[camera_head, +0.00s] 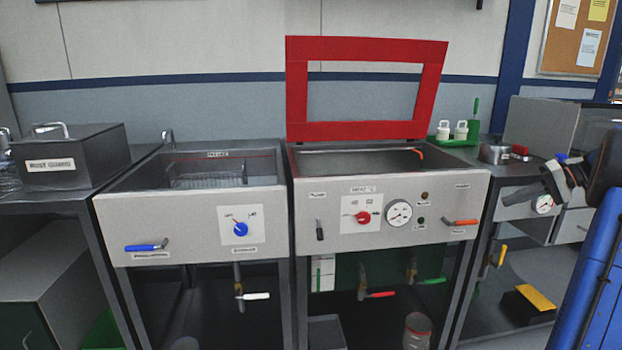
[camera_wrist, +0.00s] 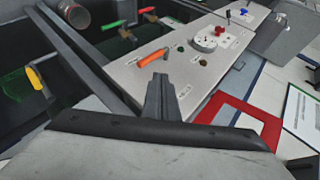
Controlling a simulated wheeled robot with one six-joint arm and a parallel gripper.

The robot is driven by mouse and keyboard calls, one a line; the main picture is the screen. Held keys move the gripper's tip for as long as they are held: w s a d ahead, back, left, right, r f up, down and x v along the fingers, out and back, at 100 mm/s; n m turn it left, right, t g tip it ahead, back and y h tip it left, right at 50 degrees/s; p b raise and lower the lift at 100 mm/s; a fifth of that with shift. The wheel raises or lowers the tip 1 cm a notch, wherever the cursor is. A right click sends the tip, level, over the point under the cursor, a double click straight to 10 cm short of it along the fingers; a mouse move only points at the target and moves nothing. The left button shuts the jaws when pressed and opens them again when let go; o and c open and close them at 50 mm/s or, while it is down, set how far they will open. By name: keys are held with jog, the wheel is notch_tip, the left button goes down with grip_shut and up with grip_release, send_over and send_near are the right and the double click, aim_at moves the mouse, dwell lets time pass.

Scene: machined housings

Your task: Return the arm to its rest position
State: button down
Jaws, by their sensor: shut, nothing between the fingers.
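My gripper (camera_head: 512,197) is at the right of the head view, in front of the right-hand bench, with my arm folded in from the right edge. In the wrist view its fingers (camera_wrist: 158,85) are together with nothing between them. They point toward the panel with the orange handle, which lies beyond them. Whether the gripper touches anything is hard to tell, but I see no contact.
Two sink units stand ahead: the left one (camera_head: 190,225) with a blue knob, the right one (camera_head: 390,215) with a red knob, a gauge and a raised red frame lid (camera_head: 365,131). An orange handle (camera_head: 460,222) sticks out of the right panel. A labelled box (camera_head: 75,160) stands left.

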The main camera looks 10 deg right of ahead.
jog(key=s+a+g+h, duration=0.15)
jog(key=s+a, duration=0.25)
jog(key=a, duration=0.6)
jog(key=s+a+r+g+h, duration=0.15)
jog(key=s+a, duration=0.25)
jog(key=a, duration=0.6)
jog(key=s+a+h, duration=0.2)
jog(key=s+a, duration=0.2)
jog(key=a, duration=0.6)
jog(key=s+a+f+n+h, duration=0.1)
jog(key=s+a+f, duration=0.3)
jog(key=s, duration=0.4)
jog(key=s+a+f+t+h, duration=0.1)
jog(key=s+a+f+h, duration=0.1)
jog(key=s, duration=0.6)
jog(key=s+a+f+n+t+h, duration=0.1)
jog(key=s+a+f, duration=0.4)
jog(key=s, duration=0.3)
jog(key=shift+a+f+n, duration=0.3)
jog(key=shift+a+f, duration=0.05)
jog(key=shift+f, duration=0.4)
